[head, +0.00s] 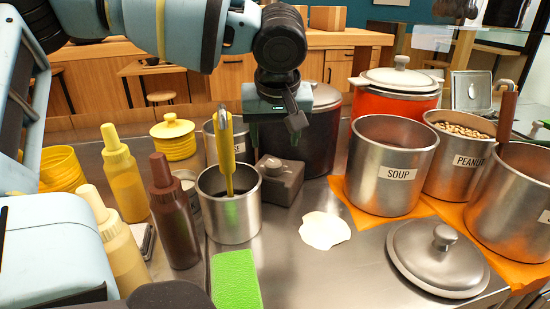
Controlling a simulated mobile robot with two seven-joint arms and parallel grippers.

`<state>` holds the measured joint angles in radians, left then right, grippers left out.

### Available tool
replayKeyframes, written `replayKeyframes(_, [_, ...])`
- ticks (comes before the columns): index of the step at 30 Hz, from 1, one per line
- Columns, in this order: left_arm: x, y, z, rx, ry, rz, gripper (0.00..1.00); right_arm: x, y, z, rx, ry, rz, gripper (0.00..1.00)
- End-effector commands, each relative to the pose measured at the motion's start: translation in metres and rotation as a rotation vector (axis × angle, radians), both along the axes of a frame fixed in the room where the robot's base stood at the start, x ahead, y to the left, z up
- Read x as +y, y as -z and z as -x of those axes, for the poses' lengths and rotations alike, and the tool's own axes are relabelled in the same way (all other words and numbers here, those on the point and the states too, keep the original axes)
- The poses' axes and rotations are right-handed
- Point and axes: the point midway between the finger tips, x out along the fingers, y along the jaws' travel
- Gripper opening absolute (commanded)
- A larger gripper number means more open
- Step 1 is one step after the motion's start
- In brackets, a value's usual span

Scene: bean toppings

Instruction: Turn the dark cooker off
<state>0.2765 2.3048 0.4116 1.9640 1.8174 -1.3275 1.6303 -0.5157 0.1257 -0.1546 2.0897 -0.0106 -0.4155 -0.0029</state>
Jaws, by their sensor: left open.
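The dark cooker (318,142) is a dark maroon pot with a metal lid (325,95), standing behind the counter's middle. My left gripper (274,112) hangs in front of it, pointing down, and hides part of its body and lid. The gripper is open and its jaws hold nothing that I can see. A grey block (280,182) with a small rounded top sits just below the gripper, in front of the cooker. I cannot tell whether it belongs to the cooker. No switch state is readable. My right gripper is not in view.
A red cooker (393,103) stands to the right, behind the soup pot (375,187). A metal pot (236,220) with a yellow-handled utensil (226,150) stands left of the block. Sauce bottles (174,220) crowd the left. A loose lid (437,262) lies front right.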

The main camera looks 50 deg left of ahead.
Motion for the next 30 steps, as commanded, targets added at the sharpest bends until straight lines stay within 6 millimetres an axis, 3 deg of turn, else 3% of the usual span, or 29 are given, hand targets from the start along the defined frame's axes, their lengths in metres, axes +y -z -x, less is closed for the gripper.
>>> replayKeyframes(9, [0.014,0.044,-0.009,0.004,-0.002,0.002,0.57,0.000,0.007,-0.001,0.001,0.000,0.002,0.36])
replayKeyframes(15, [0.021,0.063,-0.014,0.002,-0.002,0.001,0.57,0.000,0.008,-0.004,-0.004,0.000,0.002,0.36])
replayKeyframes(26, [0.023,0.067,-0.016,0.001,0.000,0.001,0.57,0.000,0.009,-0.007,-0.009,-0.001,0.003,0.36])
replayKeyframes(30, [0.023,0.067,-0.016,0.000,-0.001,0.001,0.42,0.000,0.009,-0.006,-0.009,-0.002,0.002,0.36])
